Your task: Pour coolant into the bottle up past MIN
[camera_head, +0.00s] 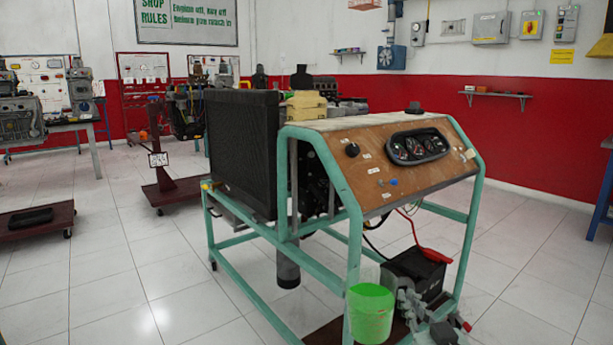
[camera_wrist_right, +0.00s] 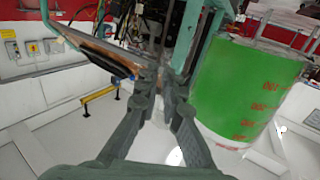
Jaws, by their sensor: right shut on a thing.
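A clear measuring jug of bright green coolant (camera_head: 371,313) is low at the front of the engine trainer in the head view. In the right wrist view the jug (camera_wrist_right: 250,90) looms large at the right, with red markings on its side. My right gripper (camera_head: 408,302) is beside the jug, shut on it, seemingly at its handle; the fingers (camera_wrist_right: 164,95) partly hide the grip. The jug looks about upright. A yellowish bottle (camera_head: 306,107) sits on top of the trainer behind the radiator; its MIN mark and level cannot be made out. My left gripper is out of view.
The trainer's green frame (camera_head: 355,240) rises close to the jug. The radiator (camera_head: 243,150) and the sloped gauge panel (camera_head: 400,165) flank the bottle. A black battery (camera_head: 415,272) sits low behind the gripper. A black cap-like piece (camera_head: 414,107) lies on the panel top.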

